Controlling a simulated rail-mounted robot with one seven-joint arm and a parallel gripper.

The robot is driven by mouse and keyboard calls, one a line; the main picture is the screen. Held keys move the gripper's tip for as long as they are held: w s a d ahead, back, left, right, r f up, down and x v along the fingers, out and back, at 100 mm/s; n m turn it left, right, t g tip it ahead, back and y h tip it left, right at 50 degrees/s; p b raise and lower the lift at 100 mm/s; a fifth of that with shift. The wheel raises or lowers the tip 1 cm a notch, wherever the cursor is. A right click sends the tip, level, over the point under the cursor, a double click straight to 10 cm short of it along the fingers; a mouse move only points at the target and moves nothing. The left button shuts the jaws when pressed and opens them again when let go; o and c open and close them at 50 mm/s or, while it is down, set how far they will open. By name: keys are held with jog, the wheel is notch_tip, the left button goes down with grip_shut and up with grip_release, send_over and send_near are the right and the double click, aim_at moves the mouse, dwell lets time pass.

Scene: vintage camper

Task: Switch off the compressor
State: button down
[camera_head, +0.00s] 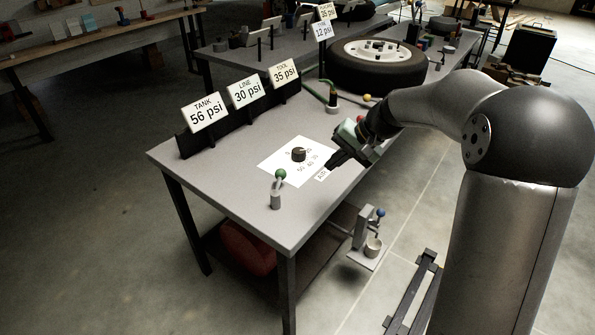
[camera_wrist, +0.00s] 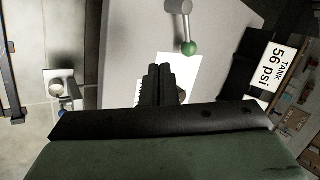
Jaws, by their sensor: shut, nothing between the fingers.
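A red rounded tank (camera_head: 247,247), seemingly the compressor, sits under the grey table, partly hidden by the tabletop. A small lever with a green ball (camera_head: 280,175) stands near the table's front edge; its ball also shows in the wrist view (camera_wrist: 189,48). A black dial knob (camera_head: 298,154) sits on a white numbered sheet (camera_head: 276,168). A blue-ball lever (camera_head: 380,212) is on a bracket beside the table's right side. My gripper (camera_head: 333,163) is shut and empty near the sheet's right edge, apart from both levers. Its closed fingers (camera_wrist: 159,82) cover part of the sheet in the wrist view.
Cards reading TANK 56 psi (camera_head: 205,112), LINE 30 psi (camera_head: 245,91) and TOOL 35 psi (camera_head: 284,74) stand along the back-left edge. A wheel with a tyre (camera_head: 375,65) lies behind. The tabletop around the green lever is clear.

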aim_at(278, 187)
jog(key=w, duration=0.3)
jog(key=shift+w+f+y, duration=0.3)
jog(key=shift+f+y, duration=0.05)
jog(key=shift+y, duration=0.05)
jog(key=x, duration=1)
jog(key=shift+w, duration=0.15)
jog(key=a, duration=0.2)
jog(key=shift+w+a+f+p, duration=0.15)
jog(key=shift+w+a+p, duration=0.1)
jog(key=shift+w+p, duration=0.15)
jog(key=shift+w+a+f, duration=0.15)
jog(key=shift+w+a, duration=0.05)
jog(key=shift+a, duration=0.4)
